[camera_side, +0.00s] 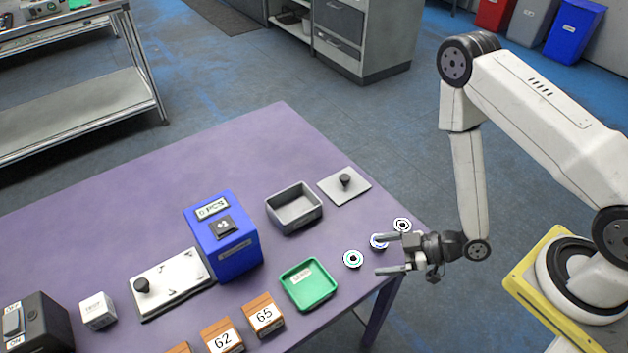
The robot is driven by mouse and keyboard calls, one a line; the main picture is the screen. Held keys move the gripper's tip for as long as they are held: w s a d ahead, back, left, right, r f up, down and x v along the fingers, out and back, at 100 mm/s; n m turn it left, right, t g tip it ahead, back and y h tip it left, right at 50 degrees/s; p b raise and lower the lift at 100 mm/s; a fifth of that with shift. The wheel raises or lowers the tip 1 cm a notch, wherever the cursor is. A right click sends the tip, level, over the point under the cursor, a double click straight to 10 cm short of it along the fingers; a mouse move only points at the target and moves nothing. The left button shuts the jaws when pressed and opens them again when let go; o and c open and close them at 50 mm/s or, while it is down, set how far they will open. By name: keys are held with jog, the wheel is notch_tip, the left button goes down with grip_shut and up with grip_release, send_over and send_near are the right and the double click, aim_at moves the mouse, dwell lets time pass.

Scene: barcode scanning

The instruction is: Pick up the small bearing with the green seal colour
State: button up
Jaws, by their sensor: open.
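Three small round bearings lie in a slanting row near the table's right edge. The nearest bearing (353,259) has a green-teal ring and lies just left of my fingertips. The middle bearing (377,244) looks blue-ringed and is partly hidden behind my upper finger. The farthest bearing (402,225) has a dark ring whose colour is too small to tell. My gripper (381,255) is open and empty, its two fingers pointing left. Nothing is between the fingers. I cannot tell its exact height above the table.
A green tray (325,299) lies left of the bearings. A grey open bin (316,220) and a plate with a black knob (358,192) stand behind. A blue box (236,262), a white knobbed plate (197,273) and numbered wooden blocks (264,316) are farther left. The purple table's back is clear.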

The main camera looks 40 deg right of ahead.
aim_at(352, 258)
jog(key=shift+w+a+f, duration=0.1)
jog(key=shift+w+a, duration=0.05)
jog(key=shift+a, duration=0.1)
jog(key=shift+x, duration=2.45)
jog(key=shift+f, duration=0.15)
grip_shut()
notch_tip(352, 258, up, 10)
jog(key=shift+d, duration=0.1)
dwell(0.4)
